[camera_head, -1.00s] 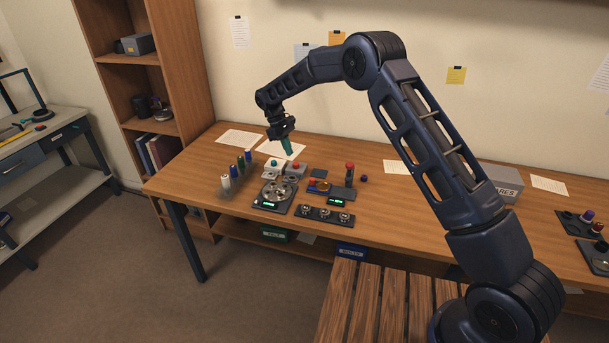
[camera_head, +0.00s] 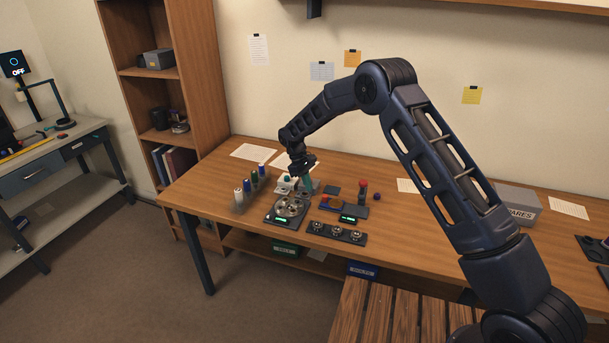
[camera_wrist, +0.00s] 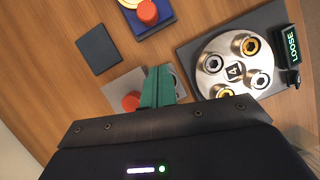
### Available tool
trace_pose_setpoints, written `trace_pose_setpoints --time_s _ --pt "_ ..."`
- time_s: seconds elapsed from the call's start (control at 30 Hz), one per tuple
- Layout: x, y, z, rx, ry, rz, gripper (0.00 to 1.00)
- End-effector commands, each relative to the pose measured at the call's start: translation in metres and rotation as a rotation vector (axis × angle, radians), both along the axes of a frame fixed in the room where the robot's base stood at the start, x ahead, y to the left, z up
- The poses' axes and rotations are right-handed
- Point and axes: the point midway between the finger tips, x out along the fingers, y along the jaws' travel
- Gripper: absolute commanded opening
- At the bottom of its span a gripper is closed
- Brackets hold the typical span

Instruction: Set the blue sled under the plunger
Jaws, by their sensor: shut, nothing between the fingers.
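The blue sled (camera_head: 324,206) lies on the table right of the round metal fixture. It carries a gold disc (camera_wrist: 129,3) and a red knob (camera_wrist: 147,13), and its blue body (camera_wrist: 156,27) is cut off at the top of the wrist view. The red-topped plunger (camera_head: 362,189) stands upright on a dark base with a green display, just right of the sled. My gripper (camera_head: 309,186) has teal fingers (camera_wrist: 158,78) pressed together and empty. It points down behind and left of the sled, apart from it, above a grey block with a red knob (camera_wrist: 131,102) that the fingers partly hide.
A metal disc fixture (camera_wrist: 215,66) with a "LOOSE" display sits close to the fingers. A dark square pad (camera_wrist: 99,49) lies near the sled. A rack of bottles (camera_head: 240,194) stands left; a tray with three metal parts (camera_head: 337,232) is in front.

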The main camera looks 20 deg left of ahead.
Motion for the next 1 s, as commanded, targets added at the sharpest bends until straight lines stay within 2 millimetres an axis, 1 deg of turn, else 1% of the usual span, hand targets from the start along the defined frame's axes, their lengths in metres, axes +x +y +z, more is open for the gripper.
trace_pose_setpoints --time_s 0.03,0.1,0.2,0.37,0.5,0.87,0.97,1.0 --pt "-0.001 -0.003 -0.009 -0.002 0.001 0.0 0.0" --pt "-0.003 -0.009 -0.016 -0.001 0.001 0.0 0.0" --pt "-0.007 -0.024 -0.014 0.0 0.0 0.0 0.0" --pt "-0.011 -0.038 -0.014 -0.001 0.001 0.0 0.0" --pt "-0.012 -0.043 -0.014 0.001 0.0 0.0 0.0" --pt "-0.012 -0.045 -0.014 0.0 0.0 0.0 0.0" --pt "-0.011 -0.056 -0.014 -0.001 0.001 -0.001 0.0" --pt "-0.011 -0.063 -0.013 -0.001 0.0 -0.002 0.0"
